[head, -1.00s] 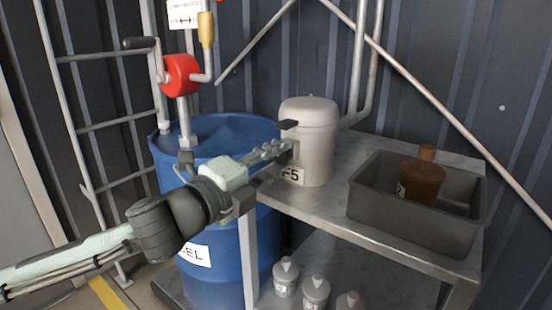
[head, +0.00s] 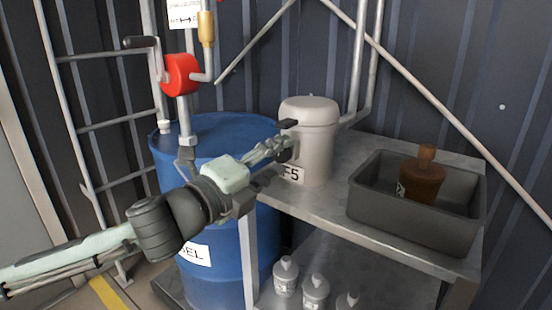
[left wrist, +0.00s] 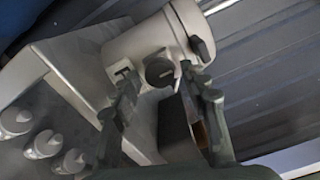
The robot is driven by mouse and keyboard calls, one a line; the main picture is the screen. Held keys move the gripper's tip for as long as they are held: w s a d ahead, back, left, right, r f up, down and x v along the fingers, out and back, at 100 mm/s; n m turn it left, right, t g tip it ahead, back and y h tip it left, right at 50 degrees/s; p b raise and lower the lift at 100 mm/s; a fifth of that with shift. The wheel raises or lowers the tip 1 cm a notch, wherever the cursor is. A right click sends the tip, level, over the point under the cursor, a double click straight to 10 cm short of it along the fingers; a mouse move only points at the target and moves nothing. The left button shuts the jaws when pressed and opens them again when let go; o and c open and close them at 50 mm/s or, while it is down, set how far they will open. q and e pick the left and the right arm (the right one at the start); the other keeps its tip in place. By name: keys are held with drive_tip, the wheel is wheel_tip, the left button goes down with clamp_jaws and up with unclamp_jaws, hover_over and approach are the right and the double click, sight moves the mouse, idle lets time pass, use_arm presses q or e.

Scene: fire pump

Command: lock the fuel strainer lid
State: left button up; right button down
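The fuel strainer (head: 313,145) is a pale grey canister with a domed lid (head: 310,108) seated on top, standing upright on the metal bench. A dark tab (head: 288,123) sticks out at the lid's left edge; it also shows in the left wrist view (left wrist: 200,48). A round dark knob (left wrist: 160,71) with a slot-like mark sits on the strainer's side. My left gripper (head: 284,147) is at that side; in the left wrist view its fingers (left wrist: 158,82) are apart, one either side of the knob. Contact cannot be told. My right gripper is out of view.
A grey tray (head: 375,210) holding a brown bottle (head: 422,178) stands right of the strainer on the bench (head: 300,208). A blue drum (head: 220,255) stands left, with a red-bodied pump (head: 180,75) above. Several white bottles (head: 286,277) stand on the lower shelf.

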use_arm(q)
drive_tip(key=v, duration=0.7)
drive_tip(key=shift+s+a, duration=0.15)
drive_tip(key=shift+a, duration=0.05)
idle(0.3)
